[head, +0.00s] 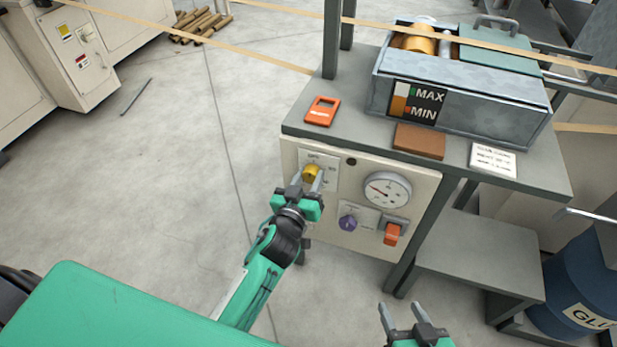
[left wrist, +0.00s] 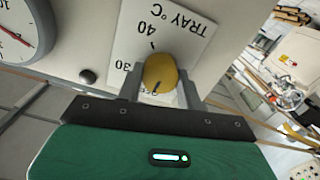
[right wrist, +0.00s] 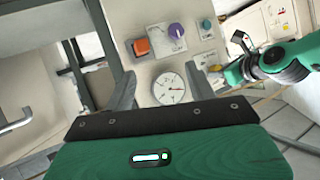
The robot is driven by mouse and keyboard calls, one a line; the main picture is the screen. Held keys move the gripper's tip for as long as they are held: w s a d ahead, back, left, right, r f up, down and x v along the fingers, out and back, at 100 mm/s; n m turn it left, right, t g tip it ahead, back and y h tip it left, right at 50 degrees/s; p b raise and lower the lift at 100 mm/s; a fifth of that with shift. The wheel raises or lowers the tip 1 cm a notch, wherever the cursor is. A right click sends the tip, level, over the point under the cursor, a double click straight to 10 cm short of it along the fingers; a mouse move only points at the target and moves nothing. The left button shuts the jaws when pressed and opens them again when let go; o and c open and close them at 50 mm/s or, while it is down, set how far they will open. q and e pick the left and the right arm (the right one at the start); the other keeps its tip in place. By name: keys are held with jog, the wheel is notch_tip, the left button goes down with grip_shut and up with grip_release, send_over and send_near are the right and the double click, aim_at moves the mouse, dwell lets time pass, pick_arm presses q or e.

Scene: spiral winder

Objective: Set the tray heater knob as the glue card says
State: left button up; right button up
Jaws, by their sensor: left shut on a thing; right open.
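The yellow tray heater knob (head: 311,172) is on the upper left of the cream control panel (head: 290,190). My left gripper (head: 308,181) is shut on it, one finger on each side. In the left wrist view the knob (left wrist: 160,72) sits before an upside-down plate (left wrist: 185,35) reading "TRAY °C", with 30 and 40 visible. The knob's dark mark points down in that picture, towards partly hidden lettering that looks like OFF. The white glue card (head: 493,159) lies on the bench top; its text is too small to read. My right gripper (head: 402,308) is open and empty, away from the panel.
The panel also has a round gauge (head: 386,190), a purple knob (head: 348,222) and an orange switch (head: 392,234). A glue trough (head: 470,105) with a MAX/MIN sign, an orange tool (head: 322,111) and a brown block (head: 419,141) are on the bench.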

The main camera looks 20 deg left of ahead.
pick_arm(q)
jog(key=m+p, duration=0.1)
jog(key=m, duration=0.2)
jog(key=m+p, duration=0.1)
jog(key=m, duration=0.2)
jog(key=shift+m+p, duration=0.3)
jog(key=shift+p, duration=0.1)
jog(key=m+p, duration=0.1)
jog(key=m, duration=0.2)
jog(key=shift+d+m, duration=0.1)
jog(key=shift+m, duration=1.6)
pick_arm(e)
jog(key=s+d+g+h, duration=0.3)
jog(key=s+d+g, duration=0.1)
jog(key=d, duration=0.4)
jog(key=shift+d+r+m+g+h, duration=0.35)
jog(key=shift+r+g+h, duration=0.1)
jog(key=shift+g, duration=0.45)
jog(key=shift+s, duration=0.1)
pick_arm(q)
jog(key=o, duration=1)
jog(key=shift+s, duration=0.1)
pick_arm(e)
jog(key=shift+d, duration=0.1)
